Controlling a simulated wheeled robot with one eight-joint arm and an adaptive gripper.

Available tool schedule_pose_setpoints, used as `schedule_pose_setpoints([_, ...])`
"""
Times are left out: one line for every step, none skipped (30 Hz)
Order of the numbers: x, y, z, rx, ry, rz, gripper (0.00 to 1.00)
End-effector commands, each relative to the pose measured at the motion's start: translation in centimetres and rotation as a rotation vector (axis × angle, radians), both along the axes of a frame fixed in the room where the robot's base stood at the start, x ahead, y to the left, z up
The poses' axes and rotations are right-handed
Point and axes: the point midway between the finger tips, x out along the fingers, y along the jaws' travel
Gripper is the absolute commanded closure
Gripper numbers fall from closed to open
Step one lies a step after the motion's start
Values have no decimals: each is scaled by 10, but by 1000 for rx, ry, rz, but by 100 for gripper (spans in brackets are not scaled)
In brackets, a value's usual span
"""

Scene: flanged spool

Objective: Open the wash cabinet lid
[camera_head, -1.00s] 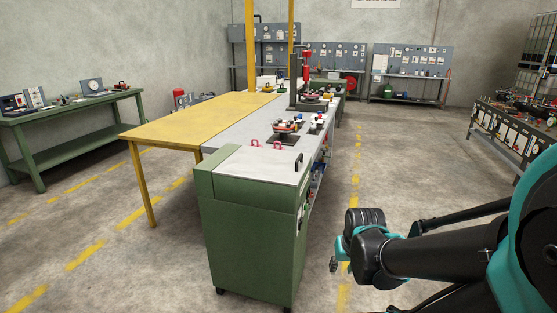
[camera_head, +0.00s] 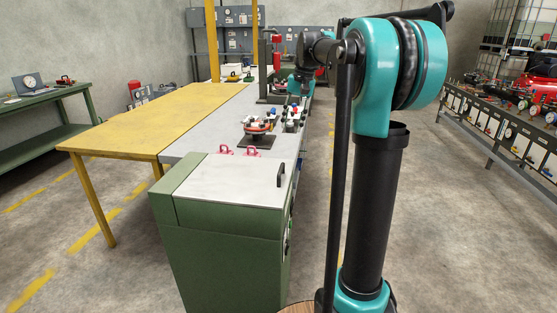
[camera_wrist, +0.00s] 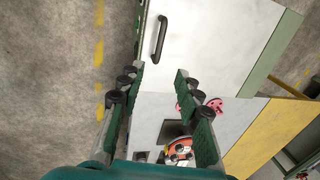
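The wash cabinet (camera_head: 215,262) is a green box at the near end of the bench. Its pale grey lid (camera_head: 225,180) lies flat and shut on top. A black bar handle (camera_head: 281,174) stands at the lid's right edge. In the wrist view the lid (camera_wrist: 225,40) fills the upper middle, with the handle (camera_wrist: 159,38) ahead of the fingers. My gripper (camera_wrist: 158,78) is open, with nothing between its fingers, and apart from the handle. In the head view my gripper (camera_head: 299,86) is up beyond the cabinet, over the bench's right side, small and partly hidden.
Two pink clips (camera_head: 239,150) stand just behind the lid. A spool-like part on a dark plate (camera_head: 258,138) and small parts crowd the grey bench behind. A yellow table (camera_head: 150,118) adjoins at left. Open floor lies to the right of the cabinet.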

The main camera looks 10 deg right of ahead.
Motion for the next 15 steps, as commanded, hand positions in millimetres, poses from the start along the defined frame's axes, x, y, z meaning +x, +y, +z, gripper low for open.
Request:
schedule_pose_setpoints([1,1,-1,0,1,-1,66])
schedule_pose_setpoints([1,1,-3,2,2,-1,66])
schedule_pose_setpoints([1,2,-7,2,2,-1,66])
schedule_pose_setpoints([2,2,-11,1,1,-1,66])
schedule_pose_setpoints([2,3,-15,1,1,-1,66])
schedule_pose_setpoints([2,5,-21,1,1,0,66])
schedule_pose_setpoints([2,6,-26,1,1,0,66])
schedule_pose_setpoints([3,7,-32,0,1,0,66])
schedule_pose_setpoints([3,8,-40,1,0,1,66])
schedule_pose_setpoints([4,9,-46,0,1,1,66])
schedule_pose_setpoints([4,10,-52,0,1,1,66])
schedule_pose_setpoints([4,12,-60,0,1,1,66])
schedule_pose_setpoints([5,13,-66,0,0,1,66])
schedule_pose_setpoints([5,14,-71,0,0,1,66])
schedule_pose_setpoints([5,15,-79,0,0,1,66])
